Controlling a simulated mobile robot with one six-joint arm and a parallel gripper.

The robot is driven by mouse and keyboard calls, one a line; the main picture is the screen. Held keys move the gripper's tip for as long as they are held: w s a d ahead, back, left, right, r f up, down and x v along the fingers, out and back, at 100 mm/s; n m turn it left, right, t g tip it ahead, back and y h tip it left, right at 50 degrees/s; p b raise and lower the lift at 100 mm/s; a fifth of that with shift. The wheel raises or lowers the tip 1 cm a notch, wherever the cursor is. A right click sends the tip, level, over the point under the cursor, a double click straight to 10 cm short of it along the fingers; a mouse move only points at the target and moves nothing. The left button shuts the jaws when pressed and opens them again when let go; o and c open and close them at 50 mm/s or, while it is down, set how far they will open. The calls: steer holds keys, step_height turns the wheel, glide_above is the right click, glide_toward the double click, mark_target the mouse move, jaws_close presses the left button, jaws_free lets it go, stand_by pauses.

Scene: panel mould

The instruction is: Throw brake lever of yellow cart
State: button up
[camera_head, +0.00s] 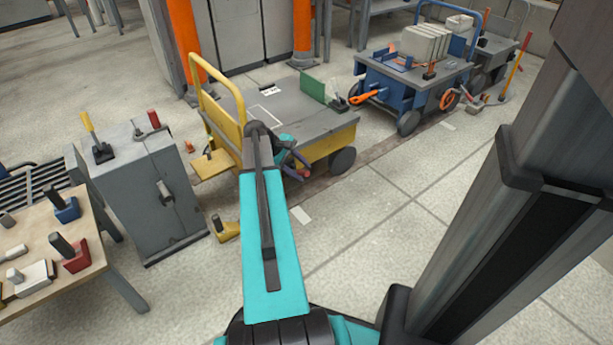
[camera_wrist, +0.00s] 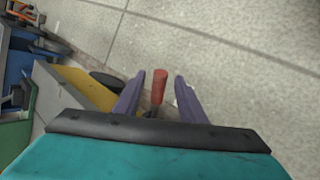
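The yellow cart (camera_head: 325,147), with a grey deck and a yellow push handle, stands at the centre of the head view. Its yellow side also shows in the wrist view (camera_wrist: 84,86). A lever with a red grip (camera_wrist: 160,84) and a dark stem shows in the wrist view beside the cart. My gripper (camera_head: 297,168) is at the near side of the cart. Its two purple fingers are apart in the wrist view (camera_wrist: 161,92), one on each side of the red grip, with gaps visible. The lever's base is hidden behind my wrist; the lever is not clear in the head view.
A grey cabinet (camera_head: 150,190) with levers on top and a workbench (camera_head: 95,265) with several blocks stand left. A yellow wedge (camera_head: 226,231) lies on the floor. A blue cart (camera_head: 385,92) stands behind right. Floor right of the yellow cart is clear.

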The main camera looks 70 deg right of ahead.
mark_target(304, 172)
steer(key=shift+b+x, duration=0.4)
steer(key=shift+x, duration=1.1)
